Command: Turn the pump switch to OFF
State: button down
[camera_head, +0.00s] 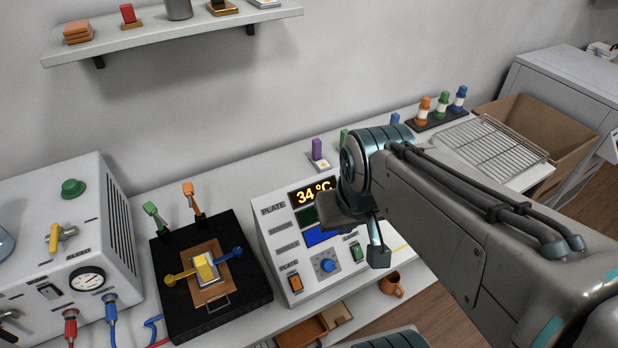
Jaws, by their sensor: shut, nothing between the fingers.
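A pale grey unit (125,215) stands at the left with a green knob on top, a yellow valve handle, a round gauge and hose fittings. A small dark rocker switch (48,291) sits on its front, left of the gauge; I take it for the pump switch, but its label and position are too small to read. My gripper (378,257) is shut and empty. It hangs in front of the right part of the plate controller, well to the right of the grey unit. My arm hides part of the controller and bench.
The plate controller (275,247) shows 34 °C and has an orange switch (295,283), a blue knob (326,265) and a green switch (357,252). A black platform (228,318) with a yellow block and probes stands between it and the grey unit. A shelf (150,40) hangs above.

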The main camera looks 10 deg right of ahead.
aim_at(52, 292)
jog(key=k, duration=0.5)
jog(key=z, duration=1.45)
jog(key=i, duration=0.5)
jog(key=u, duration=3.45)
